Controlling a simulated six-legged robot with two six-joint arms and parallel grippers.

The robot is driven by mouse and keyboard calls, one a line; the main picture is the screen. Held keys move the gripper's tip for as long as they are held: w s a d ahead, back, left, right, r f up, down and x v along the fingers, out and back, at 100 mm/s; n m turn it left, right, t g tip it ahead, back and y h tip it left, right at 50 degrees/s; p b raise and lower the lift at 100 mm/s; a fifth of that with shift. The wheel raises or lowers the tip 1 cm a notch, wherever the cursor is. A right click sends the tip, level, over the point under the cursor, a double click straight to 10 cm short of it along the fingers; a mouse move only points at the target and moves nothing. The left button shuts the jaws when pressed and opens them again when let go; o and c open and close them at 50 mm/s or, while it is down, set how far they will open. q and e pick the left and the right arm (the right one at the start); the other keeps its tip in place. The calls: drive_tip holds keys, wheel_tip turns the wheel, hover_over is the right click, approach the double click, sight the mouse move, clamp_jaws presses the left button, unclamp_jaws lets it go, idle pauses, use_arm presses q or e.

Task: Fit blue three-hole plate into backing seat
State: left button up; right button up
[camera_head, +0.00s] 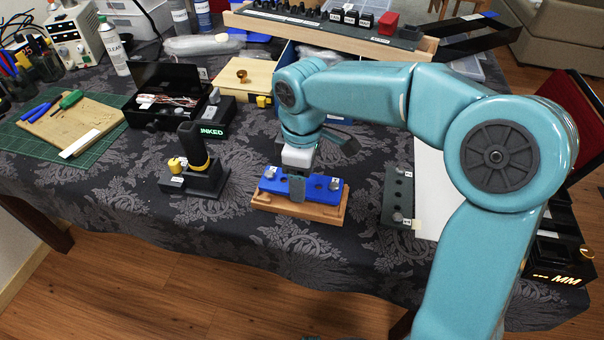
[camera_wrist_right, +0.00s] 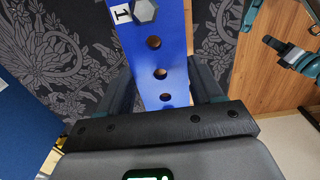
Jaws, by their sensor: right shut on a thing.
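The blue plate (camera_head: 317,189) has holes along its length and a grey knob near each end. It lies over the wooden backing seat (camera_head: 300,210), roughly lined up with it; I cannot tell if it is fully down in the seat. My right gripper (camera_head: 297,188) reaches down from above and is shut on the middle of the plate. In the right wrist view the blue plate (camera_wrist_right: 158,33) runs between the two dark fingers (camera_wrist_right: 162,88). A hex knob and a white label show at its far end. My left gripper is not seen in the head view.
A dark stand with a yellow knob (camera_head: 203,175) is left of the seat. A dark strip with holes (camera_head: 397,197) is to the right. An open black case (camera_head: 165,98) and a wooden box (camera_head: 247,76) stand behind. The patterned cloth in front is clear.

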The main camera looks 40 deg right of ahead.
drive_tip(key=shift+f+b, duration=0.75)
drive_tip(key=shift+f, duration=0.35)
drive_tip(key=o, duration=1.2)
wheel_tip(320, 180, up, 16)
drive_tip(key=p, duration=0.5)
drive_tip(key=shift+r, duration=0.2)
drive_tip(key=shift+s, duration=0.1)
